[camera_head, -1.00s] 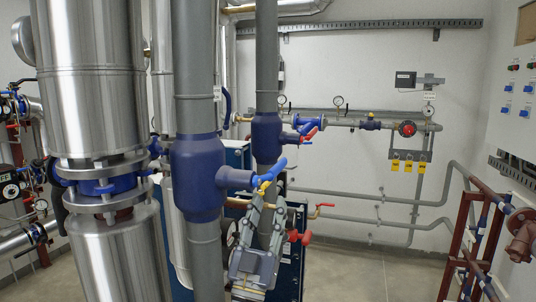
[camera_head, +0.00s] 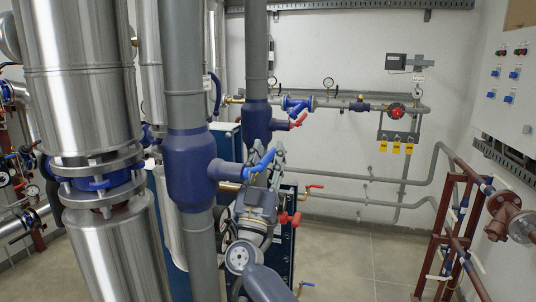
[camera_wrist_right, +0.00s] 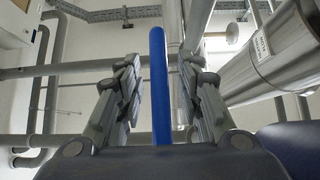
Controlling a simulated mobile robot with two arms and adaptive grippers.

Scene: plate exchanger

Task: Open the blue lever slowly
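The blue lever (camera_head: 262,163) sticks out to the right from the dark blue valve body (camera_head: 190,172) on the grey vertical pipe. My right gripper (camera_head: 274,162) is right at the lever, with its fingers pointing up. In the right wrist view the lever (camera_wrist_right: 159,85) stands upright between the two fingers of my right gripper (camera_wrist_right: 160,66). Gaps show on both sides, so the gripper is open and not closed on the lever. Whether either finger touches it elsewhere is hidden. My left gripper is not in view.
A second valve with a red lever (camera_head: 299,119) sits just behind. A red handle (camera_head: 289,219) is close to the right of my wrist. A large metal-clad pipe (camera_head: 82,90) stands at left. A brown pipe frame (camera_head: 447,235) stands at right, with clear floor between.

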